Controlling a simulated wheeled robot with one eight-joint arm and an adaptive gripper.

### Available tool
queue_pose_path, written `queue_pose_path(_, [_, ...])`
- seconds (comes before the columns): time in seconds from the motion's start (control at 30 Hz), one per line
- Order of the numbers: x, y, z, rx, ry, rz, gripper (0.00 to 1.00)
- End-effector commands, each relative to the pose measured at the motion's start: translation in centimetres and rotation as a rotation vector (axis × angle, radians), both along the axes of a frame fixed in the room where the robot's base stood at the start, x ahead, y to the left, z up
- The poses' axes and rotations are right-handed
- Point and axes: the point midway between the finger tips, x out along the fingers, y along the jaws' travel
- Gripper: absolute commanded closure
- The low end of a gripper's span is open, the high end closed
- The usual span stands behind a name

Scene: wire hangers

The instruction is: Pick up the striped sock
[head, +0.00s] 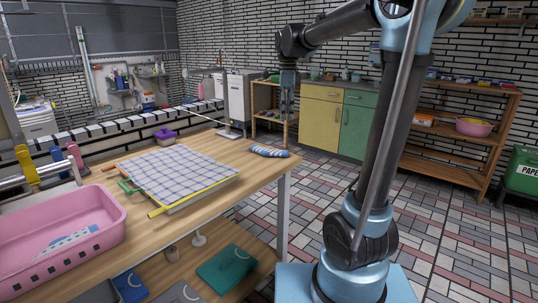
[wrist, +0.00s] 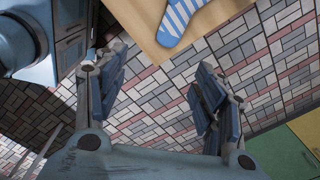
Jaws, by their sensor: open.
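The striped sock (head: 268,151) lies flat near the right end of the wooden table (head: 222,198). It is blue and white, and in the wrist view its blue and white striped end (wrist: 180,18) shows at the top, near the table's edge. Part of it is cut off there by the frame. My gripper (head: 287,108) hangs above and beyond the sock in the head view, apart from it. In the wrist view the fingers of my gripper (wrist: 160,95) are spread wide with only floor between them.
Yellow and green cabinets (head: 340,120) stand behind. The table around the sock is clear.

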Motion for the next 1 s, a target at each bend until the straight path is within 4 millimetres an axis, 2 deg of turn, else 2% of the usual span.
queue_pose_path(0.1, [1.7, 1.7, 0.5, -0.002, 0.01, -0.086, 0.37])
queue_pose_path(0.23, [2.5, 2.6, 0.6, -0.005, 0.015, -0.139, 0.37])
queue_pose_path(0.33, [2.7, 2.8, 0.0, -0.005, 0.018, -0.153, 0.37])
queue_pose_path(0.8, [2.6, 2.7, -7.9, -0.004, 0.017, -0.153, 0.37])
queue_pose_path(1.0, [2.6, 2.7, -10.6, -0.004, 0.017, -0.153, 0.37])
